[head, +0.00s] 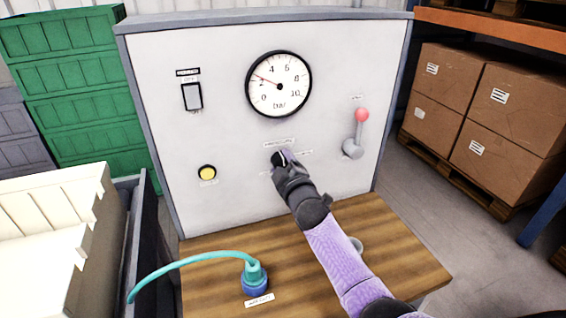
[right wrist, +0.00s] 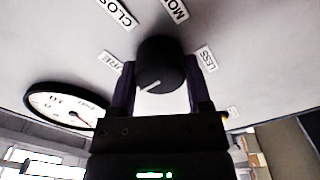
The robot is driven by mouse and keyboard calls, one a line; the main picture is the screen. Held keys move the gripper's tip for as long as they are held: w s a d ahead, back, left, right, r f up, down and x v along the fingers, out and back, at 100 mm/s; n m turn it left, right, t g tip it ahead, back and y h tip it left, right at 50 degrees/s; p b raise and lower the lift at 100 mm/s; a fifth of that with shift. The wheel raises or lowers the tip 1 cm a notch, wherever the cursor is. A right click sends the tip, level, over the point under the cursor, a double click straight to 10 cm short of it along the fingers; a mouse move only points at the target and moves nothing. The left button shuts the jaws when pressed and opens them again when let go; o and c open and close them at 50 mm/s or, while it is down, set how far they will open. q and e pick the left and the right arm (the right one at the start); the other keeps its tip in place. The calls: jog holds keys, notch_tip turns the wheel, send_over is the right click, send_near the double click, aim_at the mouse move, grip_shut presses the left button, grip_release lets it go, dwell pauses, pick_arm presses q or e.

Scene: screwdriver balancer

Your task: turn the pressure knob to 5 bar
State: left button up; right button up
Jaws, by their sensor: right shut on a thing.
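The black pressure knob (right wrist: 160,62) sits on the grey panel face and carries a white pointer line. In the head view the knob (head: 279,158) is mostly hidden behind my right gripper (head: 284,163). The right gripper (right wrist: 160,90) is shut on the knob, with one finger on each side of it. The round gauge (head: 279,84) above the knob is marked in bar, and its red needle points between 2 and 4. The gauge (right wrist: 66,103) also shows in the right wrist view. My left gripper is not in view.
The panel (head: 225,130) also has a rocker switch (head: 192,96), a yellow button (head: 207,172) and a red-tipped lever (head: 357,133). A blue fitting with a teal hose (head: 254,277) stands on the wooden bench (head: 210,290). Cardboard boxes (head: 495,120) stand at the right.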

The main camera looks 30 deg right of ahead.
jog(key=m+p, duration=0.2)
jog(key=m, duration=0.4)
jog(key=shift+m, duration=0.3)
jog(key=m+p, duration=0.1)
jog(key=m, duration=0.4)
jog(key=shift+f+m, duration=0.1)
jog(key=shift+m, duration=0.3)
jog(key=o, duration=1.3)
jog(key=shift+s, duration=0.1)
jog(key=p+v, duration=0.4)
jog(key=v, duration=0.5)
jog(key=shift+s, duration=0.45)
